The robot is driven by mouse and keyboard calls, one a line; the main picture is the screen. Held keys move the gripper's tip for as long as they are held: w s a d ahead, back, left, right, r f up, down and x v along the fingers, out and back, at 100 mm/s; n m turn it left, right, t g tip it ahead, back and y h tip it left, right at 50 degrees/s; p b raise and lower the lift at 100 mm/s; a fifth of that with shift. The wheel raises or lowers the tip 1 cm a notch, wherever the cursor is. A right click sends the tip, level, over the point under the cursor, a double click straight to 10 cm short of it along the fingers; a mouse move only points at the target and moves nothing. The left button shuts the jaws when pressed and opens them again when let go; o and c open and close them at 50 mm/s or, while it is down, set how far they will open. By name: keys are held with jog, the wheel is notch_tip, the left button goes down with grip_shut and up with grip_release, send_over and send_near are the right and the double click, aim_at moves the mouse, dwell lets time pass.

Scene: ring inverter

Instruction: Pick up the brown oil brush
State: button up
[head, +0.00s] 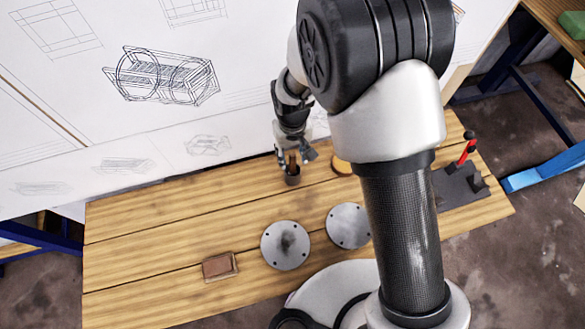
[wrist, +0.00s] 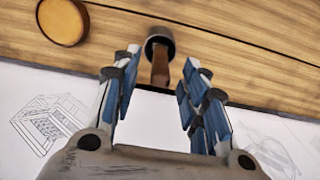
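The brown oil brush (wrist: 160,70) stands in a small dark cup (wrist: 159,39) on the wooden table, its handle pointing up. In the head view the brush (head: 292,160) and the cup (head: 293,178) are near the table's back edge, below my gripper (head: 295,156). In the wrist view my gripper (wrist: 157,88) is open. Its blue-padded fingers are spread to the left and right of the handle, with gaps on both sides. The lower part of the brush is hidden in the cup.
A round wooden disc (wrist: 63,20) lies beside the cup. Two metal flanges (head: 285,245) and a brown block (head: 219,267) lie nearer the front. A dark plate with a red-handled tool (head: 467,148) is at the right. A white drawing board (head: 120,110) stands behind the table.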

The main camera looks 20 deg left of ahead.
jog(key=shift+f, duration=0.35)
jog(key=shift+r, duration=0.1)
jog(key=shift+c, duration=0.6)
grip_shut()
